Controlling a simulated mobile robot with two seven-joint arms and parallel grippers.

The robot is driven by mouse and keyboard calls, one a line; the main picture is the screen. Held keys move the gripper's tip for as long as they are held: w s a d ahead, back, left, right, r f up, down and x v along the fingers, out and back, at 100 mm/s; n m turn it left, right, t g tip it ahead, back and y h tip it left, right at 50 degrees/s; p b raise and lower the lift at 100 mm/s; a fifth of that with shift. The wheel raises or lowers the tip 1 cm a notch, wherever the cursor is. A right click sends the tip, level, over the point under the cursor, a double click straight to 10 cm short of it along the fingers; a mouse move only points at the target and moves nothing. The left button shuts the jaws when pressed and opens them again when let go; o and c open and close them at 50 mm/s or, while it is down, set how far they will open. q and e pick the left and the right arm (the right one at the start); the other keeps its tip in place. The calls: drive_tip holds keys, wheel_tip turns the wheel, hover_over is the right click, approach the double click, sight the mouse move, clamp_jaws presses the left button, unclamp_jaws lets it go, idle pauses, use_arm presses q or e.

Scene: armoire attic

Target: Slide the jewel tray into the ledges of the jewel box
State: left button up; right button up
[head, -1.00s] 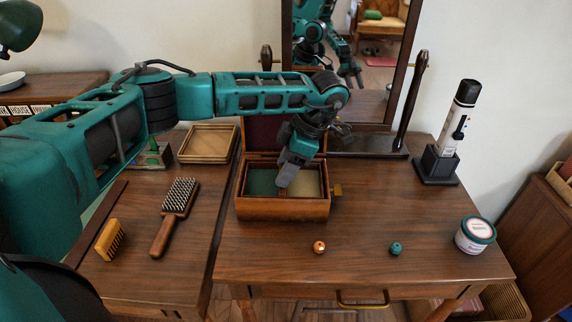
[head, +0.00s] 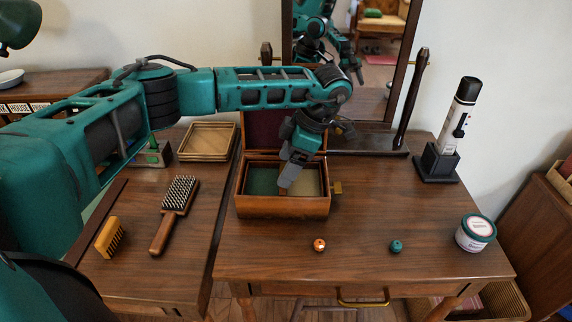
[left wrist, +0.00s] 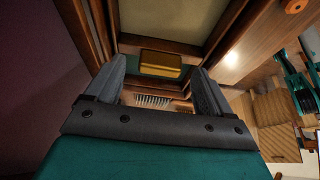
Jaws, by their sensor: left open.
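The open jewel box (head: 283,208) stands on the wooden table, its dark red lid (head: 258,133) raised at the back. Inside are a green-floored part on the left and a beige-floored part (head: 308,184) on the right. I cannot tell whether these belong to the jewel tray or the box. My left gripper (head: 289,182) points down into the middle of the box. In the left wrist view its two fingers (left wrist: 158,88) are apart, with a small yellow block (left wrist: 162,65) beyond and between them. Contact is not visible. My right gripper is not in view.
A shallow square wooden tray (head: 208,141) lies back left. A hairbrush (head: 175,212) and a yellow brush (head: 109,237) lie at left. An orange bead (head: 319,245), a teal bead (head: 396,246) and a jar (head: 475,233) are at the front right. A mirror stands behind.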

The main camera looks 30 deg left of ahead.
use_arm(q)
drive_tip(key=v, duration=1.1)
drive_tip(key=shift+r+p, duration=0.35)
drive_tip(key=shift+r, duration=0.05)
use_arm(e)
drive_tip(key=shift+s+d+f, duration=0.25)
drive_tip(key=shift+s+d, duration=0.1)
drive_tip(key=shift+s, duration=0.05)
use_arm(q)
drive_tip(key=shift+w+d, duration=0.1)
